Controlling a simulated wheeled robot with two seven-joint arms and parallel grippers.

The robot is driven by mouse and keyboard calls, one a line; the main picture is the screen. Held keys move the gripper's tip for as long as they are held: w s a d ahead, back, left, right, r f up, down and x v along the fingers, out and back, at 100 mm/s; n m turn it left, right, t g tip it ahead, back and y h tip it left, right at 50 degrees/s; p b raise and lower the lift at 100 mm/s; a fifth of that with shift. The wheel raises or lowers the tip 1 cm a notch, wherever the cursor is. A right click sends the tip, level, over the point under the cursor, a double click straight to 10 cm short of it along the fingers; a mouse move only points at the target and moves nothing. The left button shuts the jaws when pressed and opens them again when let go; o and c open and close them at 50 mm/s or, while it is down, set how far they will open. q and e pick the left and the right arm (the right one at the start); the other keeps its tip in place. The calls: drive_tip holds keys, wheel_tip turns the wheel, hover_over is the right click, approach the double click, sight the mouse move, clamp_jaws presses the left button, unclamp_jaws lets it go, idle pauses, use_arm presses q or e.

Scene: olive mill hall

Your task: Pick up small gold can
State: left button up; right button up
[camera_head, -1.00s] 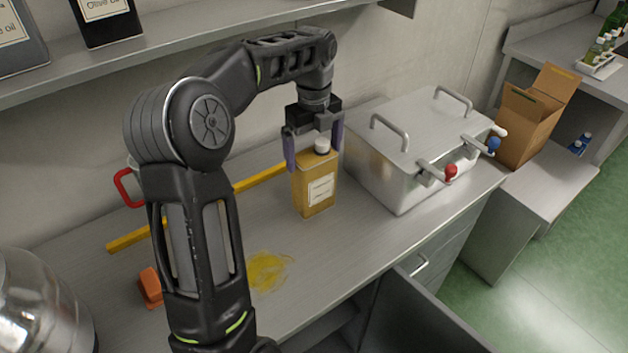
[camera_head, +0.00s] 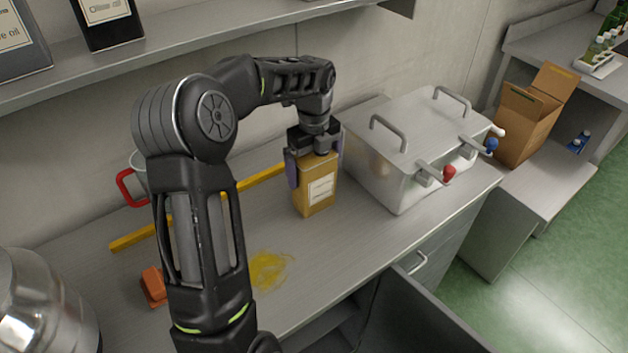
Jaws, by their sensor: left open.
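The small gold can (camera_head: 317,190) stands upright on the grey counter, with a pale label on its front. My left gripper (camera_head: 316,168) is above it, pointing down, with its purple-grey fingers on either side of the can's upper part. The jaws are open. The can's cap is hidden behind the gripper. I cannot tell whether the fingers touch the can. My right gripper is not in view.
A steel lidded box (camera_head: 405,150) with red and blue taps stands close right of the can. A yellow bar (camera_head: 262,178) lies behind it. A yellow smear (camera_head: 268,270) and an orange object (camera_head: 153,286) are at front left. A cardboard box (camera_head: 528,125) stands further right.

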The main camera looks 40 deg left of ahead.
use_arm(q)
drive_tip(key=shift+r, duration=0.1)
drive_tip(key=c, duration=1.8)
drive_tip(key=shift+c, duration=0.2)
drive_tip(key=shift+w+r, duration=0.1)
